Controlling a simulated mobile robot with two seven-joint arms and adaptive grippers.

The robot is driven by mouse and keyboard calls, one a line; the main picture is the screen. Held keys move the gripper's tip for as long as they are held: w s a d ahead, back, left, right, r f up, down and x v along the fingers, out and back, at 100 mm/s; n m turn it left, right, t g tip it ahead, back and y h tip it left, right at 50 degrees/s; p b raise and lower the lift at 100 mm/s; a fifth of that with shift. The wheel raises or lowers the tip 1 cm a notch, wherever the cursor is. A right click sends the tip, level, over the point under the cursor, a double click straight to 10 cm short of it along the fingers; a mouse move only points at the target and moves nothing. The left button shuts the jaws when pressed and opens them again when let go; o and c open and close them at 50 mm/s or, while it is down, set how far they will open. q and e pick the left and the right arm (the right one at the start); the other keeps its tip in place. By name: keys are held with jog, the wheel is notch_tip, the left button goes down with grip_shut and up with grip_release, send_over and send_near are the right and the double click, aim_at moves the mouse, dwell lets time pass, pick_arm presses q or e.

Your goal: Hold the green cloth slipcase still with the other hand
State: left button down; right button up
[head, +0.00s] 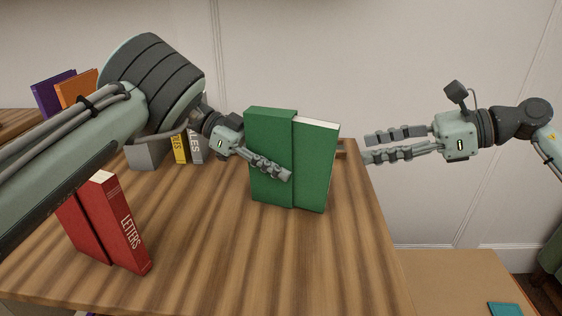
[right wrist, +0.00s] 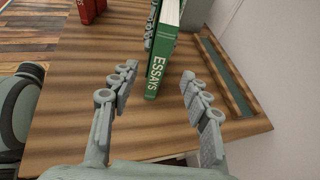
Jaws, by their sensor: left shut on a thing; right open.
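The green cloth slipcase (head: 270,130) stands upright on the plank table. A green book (head: 315,165) with pale page edges sticks partly out of its right side. The book's spine, marked ESSAYS (right wrist: 156,72), faces my right gripper in the right wrist view. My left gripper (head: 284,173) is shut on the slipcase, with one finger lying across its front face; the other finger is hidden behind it. My right gripper (head: 368,148) is open and empty, right of the book and apart from it. Its two fingers also show in the right wrist view (right wrist: 160,76).
A red LETTERS book (head: 125,230) in a red case stands at the front left. Yellow (head: 180,148) and grey (head: 195,147) books stand behind it, with purple (head: 52,92) and orange books farther back. A shallow wooden tray (right wrist: 228,72) lies near the wall. The front middle table is clear.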

aim_at(311, 157)
jog(key=x, duration=1.3)
jog(key=shift+a+f, duration=0.15)
grip_shut()
dwell(0.4)
jog(key=shift+r, duration=0.35)
dwell(0.3)
jog(key=shift+a, duration=0.15)
